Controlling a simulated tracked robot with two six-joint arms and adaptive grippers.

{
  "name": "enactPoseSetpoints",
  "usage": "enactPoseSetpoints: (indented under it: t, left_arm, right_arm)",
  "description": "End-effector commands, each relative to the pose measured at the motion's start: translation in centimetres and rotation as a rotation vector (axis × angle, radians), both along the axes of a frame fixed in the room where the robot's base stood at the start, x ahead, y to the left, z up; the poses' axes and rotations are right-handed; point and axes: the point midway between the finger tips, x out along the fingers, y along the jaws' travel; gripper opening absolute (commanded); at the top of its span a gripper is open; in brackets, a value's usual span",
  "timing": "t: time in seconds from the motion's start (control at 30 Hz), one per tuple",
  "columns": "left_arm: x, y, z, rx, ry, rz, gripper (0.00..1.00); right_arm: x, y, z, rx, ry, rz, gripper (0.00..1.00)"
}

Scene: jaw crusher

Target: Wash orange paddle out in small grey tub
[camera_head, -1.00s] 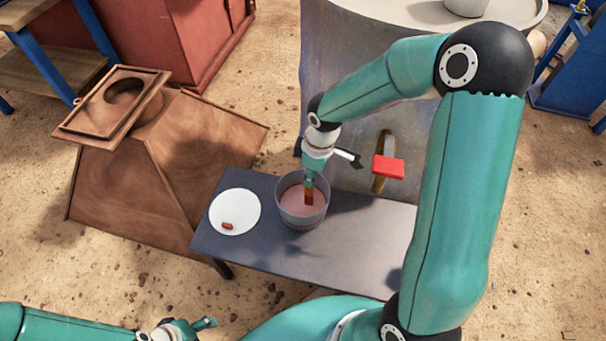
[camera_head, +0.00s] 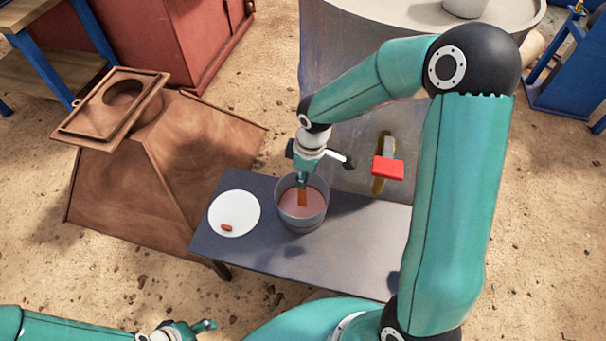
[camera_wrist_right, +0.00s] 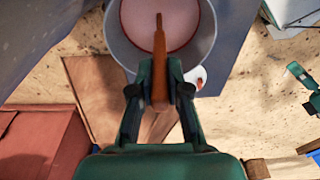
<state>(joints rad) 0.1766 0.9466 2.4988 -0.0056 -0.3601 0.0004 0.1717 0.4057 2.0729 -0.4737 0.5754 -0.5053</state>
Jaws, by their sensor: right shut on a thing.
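The small grey tub (camera_head: 302,223) stands on a dark grey table and holds pinkish liquid. The orange paddle (camera_head: 303,197) is in my right gripper (camera_head: 303,181), which is shut on it over the tub. In the right wrist view the paddle (camera_wrist_right: 159,45) points from the fingers (camera_wrist_right: 159,85) across the tub's opening (camera_wrist_right: 205,48). Its far end is over or in the liquid; I cannot tell how deep. My left gripper (camera_head: 205,325) is low at the front left, away from the table; its jaws are too small to judge.
A white plate (camera_head: 234,213) with a small orange-red piece (camera_head: 226,227) lies left of the tub on the table (camera_head: 290,262). A brown hopper-like housing (camera_head: 165,175) stands to the left. A red block (camera_head: 388,168) is on the grey machine behind. The table's right part is clear.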

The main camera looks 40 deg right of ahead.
Motion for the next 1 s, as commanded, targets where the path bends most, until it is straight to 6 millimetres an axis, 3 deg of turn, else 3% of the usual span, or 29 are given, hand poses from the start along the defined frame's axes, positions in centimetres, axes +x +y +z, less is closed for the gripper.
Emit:
enactPoseSetpoints:
  t: [1.0]
  left_arm:
    - [0.0, 0.0, 6.5, 0.000, 0.000, 0.000, 0.55]
  right_arm:
    - [0.0, 0.0, 7.9, 0.000, 0.000, 0.000, 0.00]
